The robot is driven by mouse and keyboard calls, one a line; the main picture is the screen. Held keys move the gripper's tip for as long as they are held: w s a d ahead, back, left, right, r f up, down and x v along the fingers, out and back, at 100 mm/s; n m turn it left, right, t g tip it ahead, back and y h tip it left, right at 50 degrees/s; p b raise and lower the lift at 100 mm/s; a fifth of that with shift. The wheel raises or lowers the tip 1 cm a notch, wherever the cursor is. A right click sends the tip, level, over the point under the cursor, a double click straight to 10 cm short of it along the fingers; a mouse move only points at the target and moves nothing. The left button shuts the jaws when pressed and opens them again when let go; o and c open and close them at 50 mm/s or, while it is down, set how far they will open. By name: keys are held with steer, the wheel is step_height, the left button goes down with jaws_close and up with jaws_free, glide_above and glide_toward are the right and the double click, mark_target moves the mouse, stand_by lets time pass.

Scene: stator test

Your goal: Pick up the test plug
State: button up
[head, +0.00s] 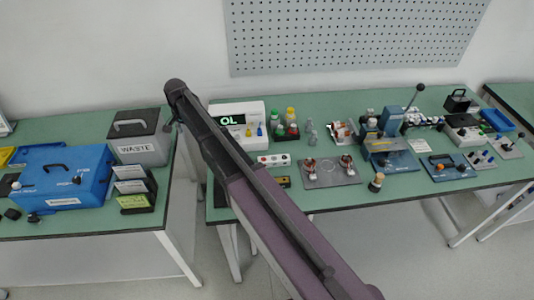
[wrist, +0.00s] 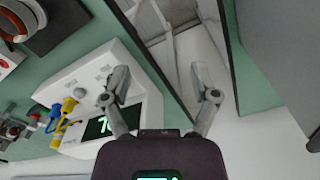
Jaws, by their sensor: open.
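A white tester (head: 252,112) with a lit green display stands on the right green table. It also shows in the wrist view (wrist: 88,78), tilted by the camera. A yellow plug (wrist: 69,104) and a blue plug (wrist: 55,111) are at its front face in the wrist view. I cannot tell which piece is the test plug. My gripper (wrist: 166,92) is open and empty, its fingers wide apart. One finger overlaps the tester in the wrist view; the other is over the gap beside the table. In the head view my arm hides part of the tester's left side.
A blue toolbox (head: 63,178), a grey waste bin (head: 138,137) and a dark file rack (head: 135,190) stand on the left table. Bottles (head: 289,120), a metal plate with fittings (head: 330,173) and blue fixtures (head: 390,155) crowd the right table. A gap separates the tables.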

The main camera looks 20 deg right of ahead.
steer(key=shift+s+d, duration=0.1)
steer(key=c, duration=0.5)
steer(key=s+d+n, duration=0.2)
steer(key=s+d, duration=0.5)
steer(key=s, duration=0.1)
steer(key=s+d+n, duration=0.2)
steer(key=s+d, duration=0.6)
steer(key=s, duration=0.1)
steer(key=s+d+n, duration=0.2)
steer(key=s+d, duration=0.6)
steer(key=shift+s+n, duration=0.35)
steer(key=shift+n, duration=0.05)
steer(key=shift+a, duration=0.1)
